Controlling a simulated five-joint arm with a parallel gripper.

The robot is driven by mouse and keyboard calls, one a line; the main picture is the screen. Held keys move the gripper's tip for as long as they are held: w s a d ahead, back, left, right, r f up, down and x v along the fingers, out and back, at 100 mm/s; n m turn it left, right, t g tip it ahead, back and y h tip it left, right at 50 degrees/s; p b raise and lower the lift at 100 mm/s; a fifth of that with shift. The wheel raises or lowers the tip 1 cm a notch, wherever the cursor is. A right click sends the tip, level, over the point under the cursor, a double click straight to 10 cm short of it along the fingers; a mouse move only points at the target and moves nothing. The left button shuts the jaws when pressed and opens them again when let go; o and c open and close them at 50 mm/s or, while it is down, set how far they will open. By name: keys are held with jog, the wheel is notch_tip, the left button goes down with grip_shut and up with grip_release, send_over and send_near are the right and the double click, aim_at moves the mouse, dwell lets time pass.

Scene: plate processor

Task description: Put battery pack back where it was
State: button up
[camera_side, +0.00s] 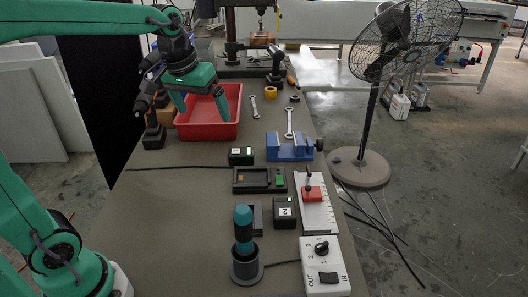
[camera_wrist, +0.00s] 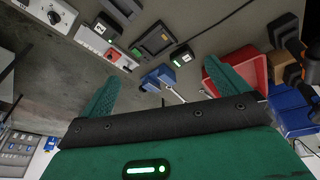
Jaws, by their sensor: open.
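My gripper (camera_side: 203,112) is open and empty, over the red bin (camera_side: 232,126) at the back left of the bench. In the wrist view my gripper (camera_wrist: 163,68) shows its two green fingers spread with nothing between them. A black battery pack with a green-lit label (camera_side: 241,157) stands on the bench just behind the black charger cradle (camera_side: 253,188). It also shows in the wrist view (camera_wrist: 182,58). A second black battery pack marked 2 (camera_side: 285,214) stands in front of the charger. The charger shows a green patch at its right side.
A blue vise (camera_side: 290,152), wrenches (camera_side: 289,122) and a yellow tape roll (camera_side: 270,92) lie behind. The bench's left front is clear.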

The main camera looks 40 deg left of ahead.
jog(key=s+d+f+m+t, duration=0.1)
jog(key=s+f, duration=0.1)
jog(key=s, duration=0.5)
jog(key=s+d+f+m+t, duration=0.1)
jog(key=s+d+f+m, duration=0.1)
jog(key=s, duration=0.5)
jog(key=shift+s+d, duration=0.2)
jog(key=shift+s, duration=0.1)
jog(key=shift+f, duration=0.1)
dwell(0.4)
